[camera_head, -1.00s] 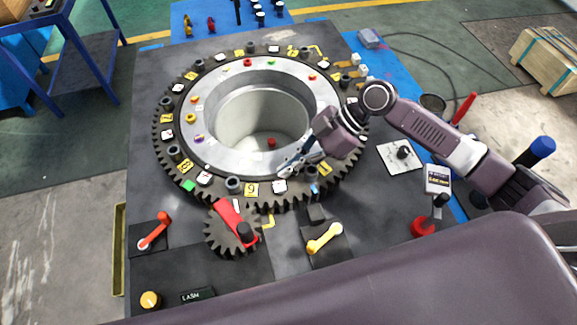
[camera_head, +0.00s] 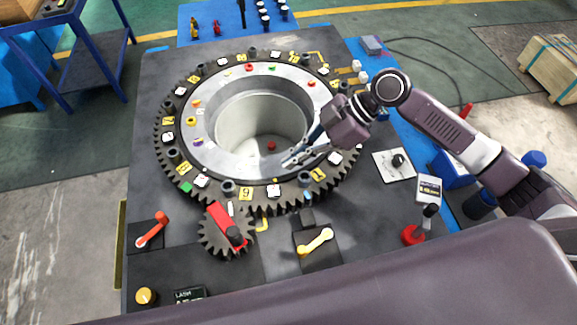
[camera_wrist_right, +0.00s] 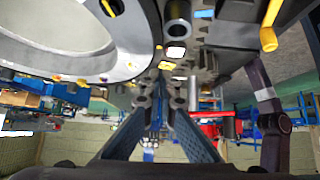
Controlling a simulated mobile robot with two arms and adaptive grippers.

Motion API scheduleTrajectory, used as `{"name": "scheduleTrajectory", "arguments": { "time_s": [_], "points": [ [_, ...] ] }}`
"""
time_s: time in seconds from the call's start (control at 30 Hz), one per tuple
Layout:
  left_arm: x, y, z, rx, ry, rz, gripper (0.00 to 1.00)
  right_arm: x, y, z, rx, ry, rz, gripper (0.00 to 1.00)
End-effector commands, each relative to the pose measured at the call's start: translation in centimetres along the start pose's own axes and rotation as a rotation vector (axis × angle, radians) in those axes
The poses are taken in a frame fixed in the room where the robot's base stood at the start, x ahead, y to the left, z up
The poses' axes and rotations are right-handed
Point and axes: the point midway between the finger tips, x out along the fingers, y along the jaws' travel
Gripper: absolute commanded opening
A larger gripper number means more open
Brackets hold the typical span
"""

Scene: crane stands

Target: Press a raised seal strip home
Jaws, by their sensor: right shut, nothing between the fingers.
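My right gripper (camera_head: 289,162) reaches in from the right, and its fingers are shut and empty. Its tips appear over the near right part of the smooth silver ring (camera_head: 200,155); I cannot tell whether they touch it. The wrist view shows the fingers (camera_wrist_right: 163,80) from behind, with the silver ring (camera_wrist_right: 130,30) at upper left. A dark toothed ring (camera_head: 165,130) with bolts and numbered yellow and white tags surrounds the silver ring. I cannot pick out a raised seal strip in either view. My left gripper is not in view.
A small red piece (camera_head: 271,146) lies inside the round opening.

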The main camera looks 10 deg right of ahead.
Motion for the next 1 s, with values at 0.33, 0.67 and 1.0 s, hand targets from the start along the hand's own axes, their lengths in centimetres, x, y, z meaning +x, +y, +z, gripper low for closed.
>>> {"name": "scheduleTrajectory", "arguments": {
  "time_s": [0.33,0.67,1.0],
  "points": [
    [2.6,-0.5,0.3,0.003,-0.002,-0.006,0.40,-6.0,0.2,0.1,-0.002,0.003,0.003,0.00],
    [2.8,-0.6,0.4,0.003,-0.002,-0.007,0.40,-7.3,0.1,-0.2,-0.003,0.005,0.001,0.00],
    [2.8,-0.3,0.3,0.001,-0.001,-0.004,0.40,-7.2,0.1,-0.2,-0.003,0.005,0.001,0.00]
  ]
}}
